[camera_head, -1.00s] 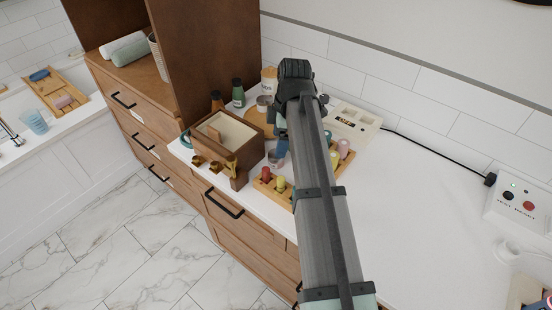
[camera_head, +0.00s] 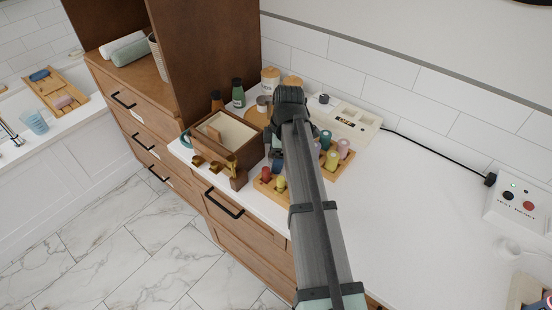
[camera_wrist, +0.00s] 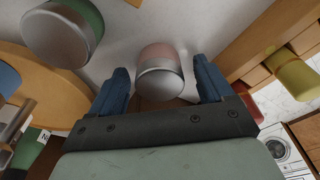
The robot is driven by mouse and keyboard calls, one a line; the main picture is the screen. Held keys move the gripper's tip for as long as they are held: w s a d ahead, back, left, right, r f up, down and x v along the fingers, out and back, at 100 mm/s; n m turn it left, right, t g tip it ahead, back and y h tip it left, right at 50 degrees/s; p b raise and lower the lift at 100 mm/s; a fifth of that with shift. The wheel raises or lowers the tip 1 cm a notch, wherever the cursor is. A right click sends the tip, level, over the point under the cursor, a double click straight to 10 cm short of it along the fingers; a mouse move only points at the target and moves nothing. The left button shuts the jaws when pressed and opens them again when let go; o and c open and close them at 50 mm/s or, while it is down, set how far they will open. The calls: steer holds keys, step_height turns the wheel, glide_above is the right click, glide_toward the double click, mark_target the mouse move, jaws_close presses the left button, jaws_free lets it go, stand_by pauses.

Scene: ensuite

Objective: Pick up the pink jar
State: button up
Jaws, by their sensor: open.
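The pink jar (camera_wrist: 157,53) has a silver lid and stands on the white counter in the wrist view. It shows between the two blue fingertips of my gripper (camera_wrist: 161,72). The gripper is open, with a finger on either side of the jar and visible gaps; I cannot tell how deep the fingers reach. In the head view my gripper (camera_head: 277,167) is low over the counter between the wooden box and the peg rack, and my arm hides the jar there.
A green jar with a silver lid (camera_wrist: 62,32) stands close by. A round wooden board (camera_wrist: 55,92) lies left in the wrist view. The peg rack (camera_head: 262,187) and open wooden box (camera_head: 212,155) flank the gripper.

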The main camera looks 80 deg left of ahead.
steer(key=shift+c, duration=0.3)
steer(key=c, duration=1.1)
